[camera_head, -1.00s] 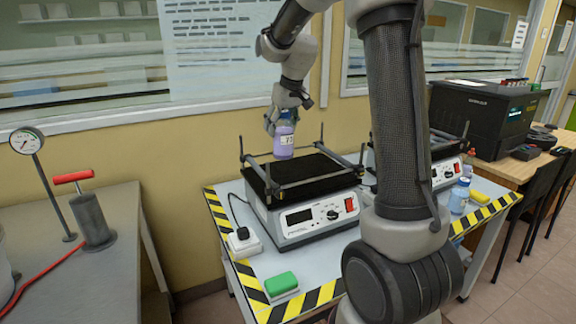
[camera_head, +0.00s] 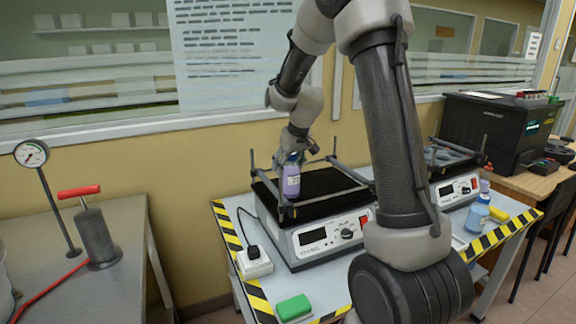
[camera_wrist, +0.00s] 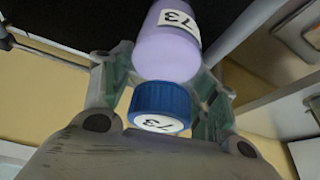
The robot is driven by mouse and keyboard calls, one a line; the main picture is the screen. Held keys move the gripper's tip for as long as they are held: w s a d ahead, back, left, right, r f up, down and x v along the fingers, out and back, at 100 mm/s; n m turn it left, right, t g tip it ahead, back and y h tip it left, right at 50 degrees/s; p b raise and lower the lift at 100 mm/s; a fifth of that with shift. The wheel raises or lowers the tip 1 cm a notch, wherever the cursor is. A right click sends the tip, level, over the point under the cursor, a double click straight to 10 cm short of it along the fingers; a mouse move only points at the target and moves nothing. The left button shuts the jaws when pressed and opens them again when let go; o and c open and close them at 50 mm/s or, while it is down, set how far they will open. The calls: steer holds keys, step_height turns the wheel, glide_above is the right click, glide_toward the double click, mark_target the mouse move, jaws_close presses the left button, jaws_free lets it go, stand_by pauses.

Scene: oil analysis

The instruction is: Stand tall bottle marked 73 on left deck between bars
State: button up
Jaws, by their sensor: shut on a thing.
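The bottle marked 73 (camera_head: 291,182) is purple with a blue cap. In the wrist view the bottle (camera_wrist: 168,50) shows "73" on its side label and on its cap (camera_wrist: 161,106). My gripper (camera_head: 291,158) is shut on it near the cap and holds it upright, at the left part of the left shaker's black deck (camera_head: 330,187). Dark bars (camera_head: 343,168) with corner posts frame this deck. I cannot tell whether the bottle's base touches the deck.
A second shaker (camera_head: 455,188) stands to the right, partly behind my arm. A power socket (camera_head: 254,262) sits left of the shaker.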

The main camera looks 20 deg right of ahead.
steer(key=o, duration=1.3)
steer(key=a+v, duration=0.1)
steer(key=v, duration=1.1)
steer(key=shift+m+h, duration=0.3)
steer(key=shift+m, duration=0.6)
steer(key=s, duration=1)
steer(key=s+r, duration=0.1)
steer(key=s, duration=2)
steer(key=shift+s+a+r, duration=0.15)
steer(key=shift+a, duration=0.25)
